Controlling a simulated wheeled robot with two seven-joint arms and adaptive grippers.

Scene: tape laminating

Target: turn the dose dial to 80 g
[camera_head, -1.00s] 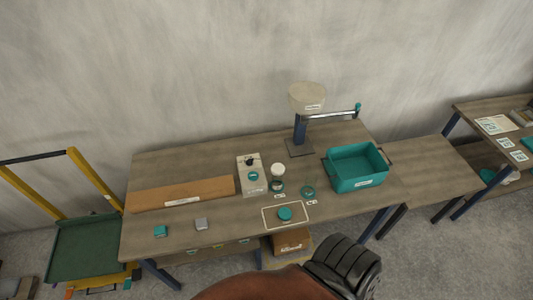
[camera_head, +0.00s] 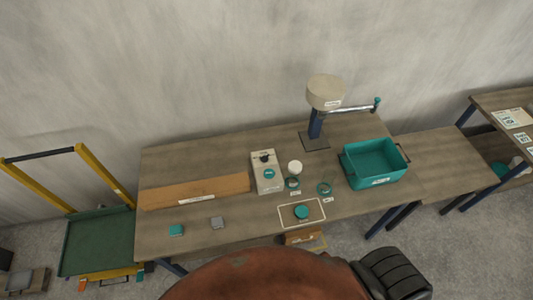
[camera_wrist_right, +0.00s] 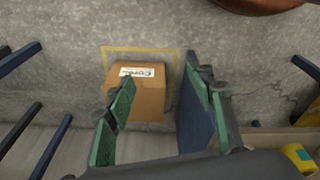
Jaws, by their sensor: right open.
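The dose dial is a small dark knob (camera_head: 264,157) on the upper part of a pale dispenser box (camera_head: 268,184) standing on the workbench. Its scale and setting are too small to read. A teal round mark shows on the box below the knob. My right gripper (camera_wrist_right: 155,105) shows in the right wrist view, open and empty, with its green-padded fingers apart above the floor. It is not at the dial. My left gripper is in neither current view.
A teal bin (camera_head: 350,176) and a lever press (camera_head: 325,92) stand further right. A cardboard box (camera_wrist_right: 150,95) sits on the floor.

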